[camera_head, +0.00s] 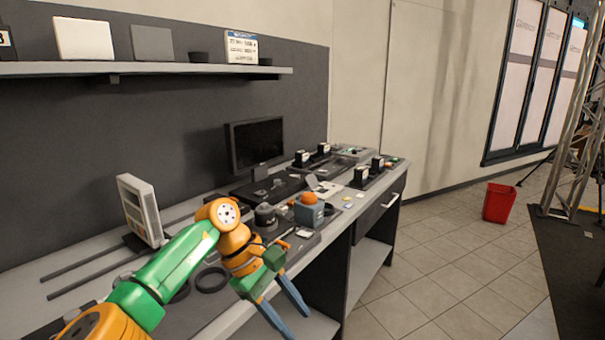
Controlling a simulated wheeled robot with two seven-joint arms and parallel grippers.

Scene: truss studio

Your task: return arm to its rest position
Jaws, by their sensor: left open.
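My left arm, orange and green, comes in from the lower left in the head view. Its left gripper (284,309) has two blue fingers that stand apart and point down past the front edge of the workbench (215,318). Nothing shows between the fingers. The arm hides part of the bench top behind it. My right gripper is not in this view.
The bench holds a monitor (256,144), a grey-white device (140,208), an orange-topped grey box (309,209) and black rings (211,279). A shelf (150,68) hangs above. A red bin (498,203) stands on open tiled floor at right.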

